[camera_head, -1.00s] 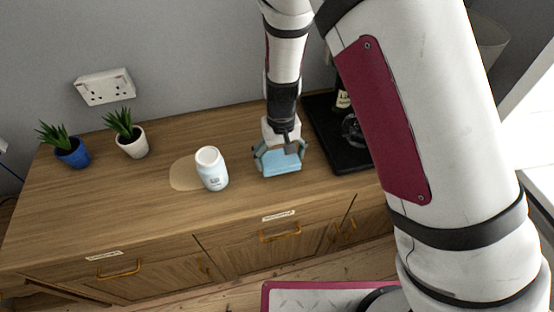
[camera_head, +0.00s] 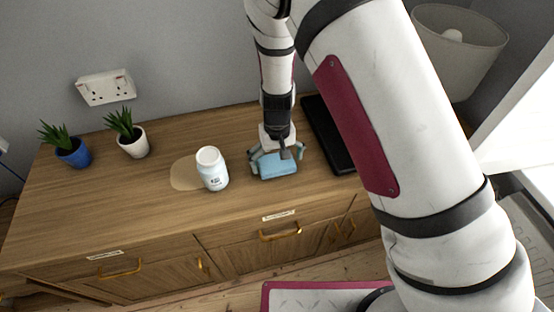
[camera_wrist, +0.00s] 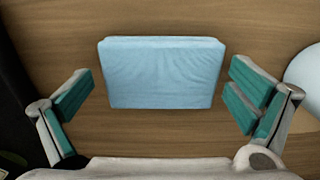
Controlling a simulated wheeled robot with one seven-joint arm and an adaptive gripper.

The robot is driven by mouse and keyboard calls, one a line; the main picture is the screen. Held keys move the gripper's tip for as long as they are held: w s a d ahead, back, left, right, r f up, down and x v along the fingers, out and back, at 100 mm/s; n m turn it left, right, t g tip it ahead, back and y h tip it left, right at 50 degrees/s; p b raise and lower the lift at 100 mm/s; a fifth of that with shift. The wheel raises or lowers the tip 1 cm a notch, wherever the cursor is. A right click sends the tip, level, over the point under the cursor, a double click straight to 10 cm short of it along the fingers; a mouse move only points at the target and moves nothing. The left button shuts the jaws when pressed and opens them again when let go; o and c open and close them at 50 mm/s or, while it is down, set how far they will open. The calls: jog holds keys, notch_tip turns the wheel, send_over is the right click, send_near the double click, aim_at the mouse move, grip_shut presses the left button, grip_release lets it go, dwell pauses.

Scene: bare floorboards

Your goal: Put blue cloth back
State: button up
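The blue cloth (camera_head: 278,167) is a folded light-blue block lying on the wooden cabinet top, right of the white bottle. It also shows in the wrist view (camera_wrist: 162,75), flat on the wood between my fingers. My gripper (camera_head: 275,160) is just above the cloth, pointing down. In the wrist view my gripper (camera_wrist: 160,97) is open, with teal finger pads on both sides of the cloth and a gap to each side. The cloth's far part is partly hidden by my gripper in the head view.
A white bottle (camera_head: 212,170) stands left of the cloth, beside a pale brown spill-like patch (camera_head: 184,174). Two potted plants (camera_head: 72,150) (camera_head: 132,142) stand further left. A black tray (camera_head: 328,136) lies to the right, partly behind my arm. Drawers with handles (camera_head: 280,233) are in front.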

jog(key=shift+r, duration=0.1)
notch_tip(320, 180, up, 11)
notch_tip(320, 180, up, 11)
jog(key=m+y, duration=0.1)
send_over(277, 162)
jog(key=s+d, duration=0.2)
jog(key=d, duration=0.3)
jog(key=s+d+r+m+t, duration=0.1)
jog(key=s+d+r+t, duration=0.1)
jog(key=s+d+r, duration=0.4)
jog(key=s+d+r+m+t+h, duration=0.1)
jog(key=s+d+r+t, duration=0.2)
jog(key=s+d+r, duration=0.4)
jog(key=s+d, duration=0.2)
jog(key=s, duration=0.5)
jog(key=shift+s+r, duration=0.3)
jog(key=shift+s, duration=0.05)
jog(key=shift+d, duration=0.1)
